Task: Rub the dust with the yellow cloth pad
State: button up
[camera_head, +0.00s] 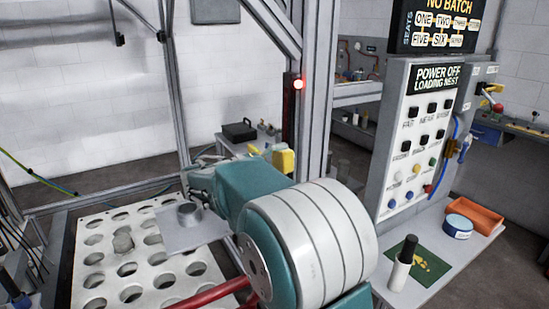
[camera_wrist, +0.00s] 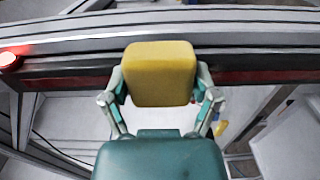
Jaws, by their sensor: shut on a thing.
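The yellow cloth pad (camera_wrist: 158,73) is a thick block between the two fingers of my gripper (camera_wrist: 160,88), which is shut on it. In the head view the pad (camera_head: 284,160) shows beyond my teal and white arm, in front of a grey gantry post and held up off any surface. Yellow specks (camera_head: 430,262), which may be the dust, lie on a dark green mat (camera_head: 408,277) on the bench at the lower right. The pad is well away from them. My fingers are mostly hidden in the head view.
A white and black bottle (camera_head: 402,264) stands at the mat's left, with a blue-rimmed tub (camera_head: 458,226) and orange tray (camera_head: 488,218) behind. The control panel (camera_head: 421,130) rises behind the bench. A perforated plate (camera_head: 105,258) carries a grey flanged ring (camera_head: 188,214). Gantry posts (camera_head: 318,90) stand close.

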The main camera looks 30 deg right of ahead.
jog(key=shift+s+d+f, duration=0.15)
jog(key=shift+f, duration=1.25)
jog(key=shift+w, duration=2.05)
jog(key=shift+s, duration=2)
jog(key=a, duration=0.6)
jog(key=shift+s+a, duration=0.1)
jog(key=shift+a, duration=0.15)
jog(key=shift+a, duration=1.4)
